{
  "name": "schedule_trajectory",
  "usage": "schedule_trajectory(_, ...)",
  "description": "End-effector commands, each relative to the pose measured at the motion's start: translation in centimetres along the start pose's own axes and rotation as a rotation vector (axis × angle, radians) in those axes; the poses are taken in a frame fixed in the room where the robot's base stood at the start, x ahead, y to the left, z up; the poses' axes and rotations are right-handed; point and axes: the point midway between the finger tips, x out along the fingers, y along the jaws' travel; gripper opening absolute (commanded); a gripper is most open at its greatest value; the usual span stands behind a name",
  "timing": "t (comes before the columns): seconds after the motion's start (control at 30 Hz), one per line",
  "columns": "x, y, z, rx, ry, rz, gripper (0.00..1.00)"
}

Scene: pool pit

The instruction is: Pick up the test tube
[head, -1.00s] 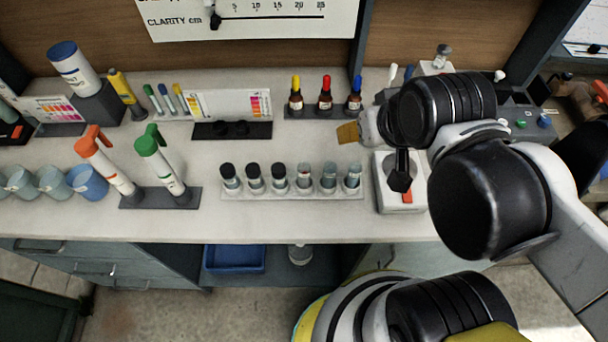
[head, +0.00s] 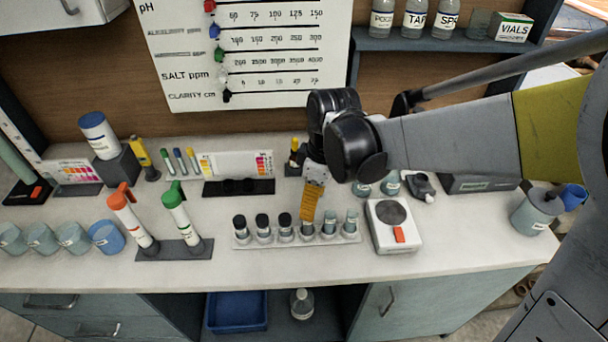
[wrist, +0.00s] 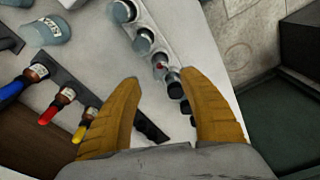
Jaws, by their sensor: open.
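A pale rack (head: 270,240) holds a row of short clear tubes, several black-capped at left and several uncapped at right. An uncapped clear tube (head: 329,225) stands upright in it, just right of my gripper (head: 309,212). My orange fingers point down over the rack's middle and partly hide a tube there. In the wrist view my gripper (wrist: 162,80) is open and empty, its fingers apart with the row of tubes (wrist: 160,64) showing between and beyond them. Slim tubes with coloured tops (head: 180,160) stand further back. Which tube the task means is unclear.
A white device with a round grey plate (head: 397,235) stands right of the rack. Two tall tubes with orange and green caps (head: 181,215) stand left. Dropper bottles (wrist: 62,97) stand behind. The counter's front strip (head: 290,268) is clear.

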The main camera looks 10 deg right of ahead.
Motion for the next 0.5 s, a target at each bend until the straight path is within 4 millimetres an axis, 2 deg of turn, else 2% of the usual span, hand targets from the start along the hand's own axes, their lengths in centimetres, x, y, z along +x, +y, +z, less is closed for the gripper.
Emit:
schedule_trajectory(0.1,2.4,0.0,0.0,-0.003,0.0,-0.001,0.5)
schedule_trajectory(0.2,4.0,0.0,0.0,-0.002,0.0,0.0,0.5)
schedule_trajectory(0.5,6.3,-0.1,-0.1,0.001,0.0,0.0,0.5)
